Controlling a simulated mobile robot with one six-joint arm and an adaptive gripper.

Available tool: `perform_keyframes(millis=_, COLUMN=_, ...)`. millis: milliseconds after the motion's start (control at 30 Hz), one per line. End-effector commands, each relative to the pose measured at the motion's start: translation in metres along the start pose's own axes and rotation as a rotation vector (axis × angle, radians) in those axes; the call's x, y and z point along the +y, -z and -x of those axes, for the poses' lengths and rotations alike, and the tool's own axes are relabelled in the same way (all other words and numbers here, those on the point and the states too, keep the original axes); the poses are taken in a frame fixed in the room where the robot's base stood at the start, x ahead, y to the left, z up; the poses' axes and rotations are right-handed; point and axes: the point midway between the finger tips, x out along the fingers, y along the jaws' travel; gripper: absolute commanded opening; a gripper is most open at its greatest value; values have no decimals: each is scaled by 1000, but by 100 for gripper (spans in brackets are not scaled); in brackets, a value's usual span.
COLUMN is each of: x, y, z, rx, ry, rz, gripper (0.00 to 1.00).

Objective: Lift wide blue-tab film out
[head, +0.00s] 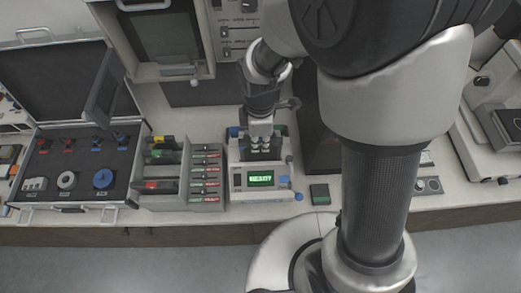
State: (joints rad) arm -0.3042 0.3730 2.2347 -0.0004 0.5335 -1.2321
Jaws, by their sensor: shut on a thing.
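My gripper (260,141) points down over the small white press (240,183) with a lit green display. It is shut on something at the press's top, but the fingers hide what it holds. I cannot make out a wide film with a blue tab for certain. A small blue patch (234,132) shows at the press's back left, beside the gripper, and I cannot tell whether it is the tab. Whether the held thing is seated or raised is not clear.
Left of the press stands a grey rack (208,204) with several coloured-tab pieces. Farther left is an open black case (75,190) with tools. A dark green block (320,194) and a blue knob (299,197) lie right of the press. My arm covers the right-centre.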

Motion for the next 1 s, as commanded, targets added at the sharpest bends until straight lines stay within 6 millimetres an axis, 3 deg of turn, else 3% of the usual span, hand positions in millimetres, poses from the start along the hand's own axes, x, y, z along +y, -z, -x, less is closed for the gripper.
perform_keyframes(millis=333, x=0, y=0, z=2, rx=0, ry=-1, rz=0, gripper=0)
perform_keyframes(millis=533, x=1, y=0, z=17, rx=1, ry=-3, rz=0, gripper=0)
perform_keyframes(millis=767, x=2, y=0, z=60, rx=2, ry=-6, rz=0, gripper=0)
perform_keyframes(millis=1000, x=1, y=0, z=121, rx=2, ry=-6, rz=0, gripper=0)
